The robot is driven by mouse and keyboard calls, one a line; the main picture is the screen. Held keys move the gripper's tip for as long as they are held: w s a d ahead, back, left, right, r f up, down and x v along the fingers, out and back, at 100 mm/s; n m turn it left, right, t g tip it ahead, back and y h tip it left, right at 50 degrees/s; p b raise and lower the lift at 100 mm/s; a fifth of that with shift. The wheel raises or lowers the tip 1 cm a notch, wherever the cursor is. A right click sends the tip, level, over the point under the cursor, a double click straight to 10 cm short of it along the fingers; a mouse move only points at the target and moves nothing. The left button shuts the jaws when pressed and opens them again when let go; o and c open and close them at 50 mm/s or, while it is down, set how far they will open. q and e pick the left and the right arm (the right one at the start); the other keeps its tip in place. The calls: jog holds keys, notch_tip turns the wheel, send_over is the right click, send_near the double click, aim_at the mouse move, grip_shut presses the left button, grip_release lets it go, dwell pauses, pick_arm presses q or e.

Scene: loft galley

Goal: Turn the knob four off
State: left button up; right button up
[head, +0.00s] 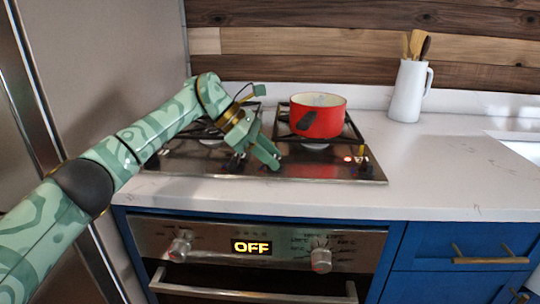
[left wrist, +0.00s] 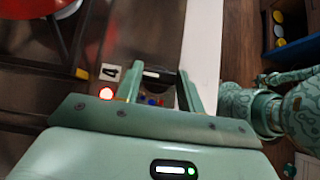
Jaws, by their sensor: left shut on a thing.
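My left gripper (head: 268,158) is at the front strip of the cooktop (head: 205,163), left of the red pot, with its fingers pointing down. In the left wrist view the two fingers of my left gripper (left wrist: 163,90) are on either side of a dark knob (left wrist: 163,76) and shut on it. A label with the number 4 (left wrist: 110,72) is beside it, and a red-lit lamp (left wrist: 106,93) glows near the label. In the head view the gripper hides this knob. My right gripper cannot be made out in either view.
A red pot (head: 320,118) stands on the cooktop's rear grate. Another lit red lamp (head: 347,158) and a knob (head: 363,160) are at the cooktop's right end. The oven below shows OFF (head: 251,247). A white jug (head: 408,92) holds utensils. The counter (head: 450,165) at right is clear.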

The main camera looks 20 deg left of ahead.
jog(key=shift+w, duration=0.1)
pick_arm(q)
jog(key=o, duration=1)
pick_arm(e)
jog(key=shift+a, duration=0.15)
pick_arm(q)
jog(key=p+v, duration=0.4)
jog(key=v, duration=1.2)
jog(key=shift+a, duration=0.25)
pick_arm(e)
jog(key=r, duration=0.1)
jog(key=a, duration=0.1)
jog(key=a+r, duration=0.1)
jog(key=shift+s+a+r+m, duration=0.15)
jog(key=shift+s+r+m, duration=0.1)
jog(key=shift+r+m, duration=0.05)
jog(key=shift+d, duration=0.35)
